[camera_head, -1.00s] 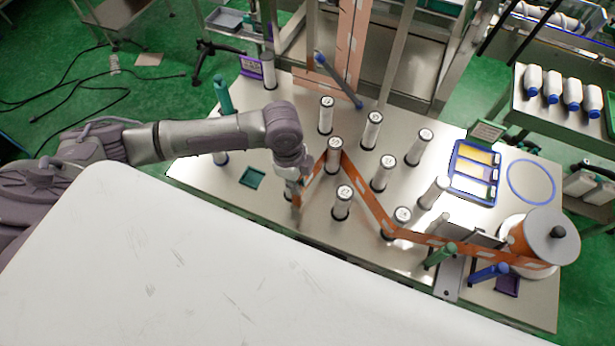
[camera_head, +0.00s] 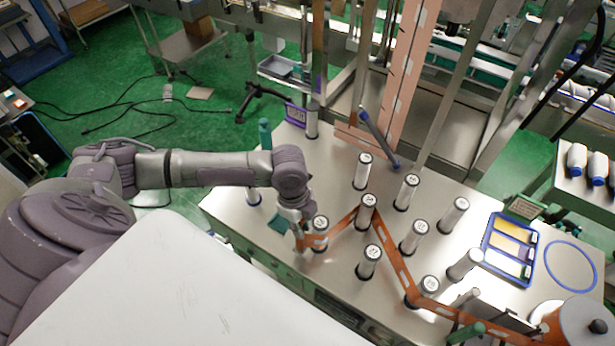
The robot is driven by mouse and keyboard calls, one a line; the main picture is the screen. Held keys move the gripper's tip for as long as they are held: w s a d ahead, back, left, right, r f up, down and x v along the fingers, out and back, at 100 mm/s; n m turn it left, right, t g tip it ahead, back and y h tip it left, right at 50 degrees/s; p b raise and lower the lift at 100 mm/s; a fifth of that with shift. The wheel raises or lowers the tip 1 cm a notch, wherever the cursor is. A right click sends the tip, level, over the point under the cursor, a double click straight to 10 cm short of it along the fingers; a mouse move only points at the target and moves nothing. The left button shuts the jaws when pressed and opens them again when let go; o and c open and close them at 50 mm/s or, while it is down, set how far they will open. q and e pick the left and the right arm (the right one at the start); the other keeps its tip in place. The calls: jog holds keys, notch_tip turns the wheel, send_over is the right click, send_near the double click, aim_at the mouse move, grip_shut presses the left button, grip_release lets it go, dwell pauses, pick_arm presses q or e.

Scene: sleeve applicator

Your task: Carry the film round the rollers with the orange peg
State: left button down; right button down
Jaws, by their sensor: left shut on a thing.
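The orange film (camera_head: 394,257) runs from the reel (camera_head: 585,322) at lower right to a front roller (camera_head: 424,290), where it bends. It then slants up to a middle roller (camera_head: 366,212), bends again and comes down left to my left gripper (camera_head: 301,241). My left gripper is shut on the orange peg (camera_head: 300,243) at the film's end, which the fingers mostly hide. It is just left of a leftmost roller (camera_head: 320,233), and the film crosses close by that roller; whether it touches is unclear. My right gripper is out of view.
Several other white rollers stand upright on the steel table (camera_head: 335,290), including one just right of the gripper (camera_head: 370,262). A blue tray (camera_head: 510,248) lies right. A white surface (camera_head: 170,285) fills the near left.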

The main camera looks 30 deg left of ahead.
pick_arm(q)
jog(key=shift+d, duration=0.1)
jog(key=shift+w+a, duration=0.25)
jog(key=shift+a, duration=0.05)
jog(key=w+a, duration=0.5)
jog(key=a, duration=0.5)
jog(key=shift+a, duration=0.15)
jog(key=shift+r, duration=0.1)
jog(key=shift+f, duration=0.25)
